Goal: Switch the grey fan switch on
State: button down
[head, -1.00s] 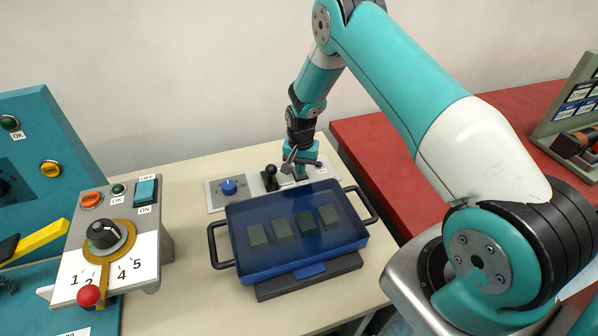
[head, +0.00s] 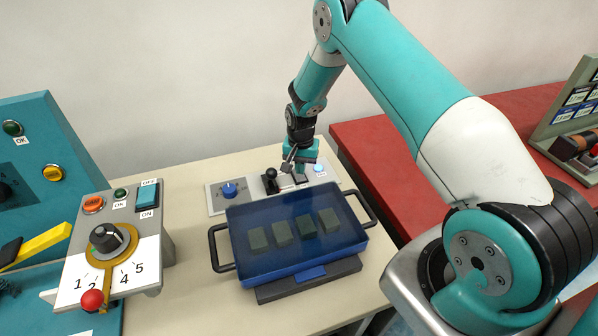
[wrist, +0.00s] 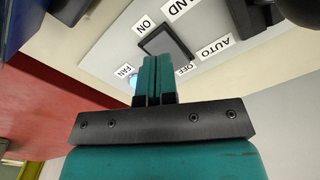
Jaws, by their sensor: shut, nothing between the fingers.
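The grey fan switch (wrist: 168,42) is a dark grey rocker between ON and OFF labels on a light panel in the wrist view. Its lower part is behind my fingers in that view; in the head view it is mostly hidden by my gripper. My gripper (wrist: 155,72) is shut and empty, its fingertips over or beside the rocker. I cannot tell whether they touch it. In the head view my gripper (head: 301,172) is low over the back panel. A round lamp (head: 318,168) by the FAN label glows light blue; it also shows in the wrist view (wrist: 134,82).
A black lever (head: 270,178) stands left of my gripper, and a blue knob (head: 229,189) farther left. A blue tray (head: 340,239) with several dark blocks lies in front. A grey control box (head: 158,245) stands at the left.

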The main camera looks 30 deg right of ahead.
aim_at(300, 178)
jog(key=shift+r+p, duration=1.15)
jog(key=shift+r, duration=1.15)
jog(key=shift+a+r, duration=0.1)
jog(key=shift+r, duration=0.05)
jog(key=s+a+r+n+y+b, duration=0.1)
jog(key=s+a+r+n, duration=0.5)
jog(key=r, duration=0.5)
jog(key=s+a+r+n+y, duration=0.1)
jog(key=s+a+r, duration=0.3)
jog(key=a+r, duration=0.5)
jog(key=s+a+r+n+y, duration=0.1)
jog(key=s+r+n, duration=0.3)
jog(key=s, duration=0.7)
jog(key=s+a+r+n+y, duration=0.1)
jog(key=s+a+r+n, duration=0.2)
jog(key=s+r, duration=0.3)
jog(key=s+n, duration=0.1)
jog(key=s, duration=0.4)
jog(key=shift+s+r+b, duration=0.3)
jog(key=shift+b, duration=0.1)
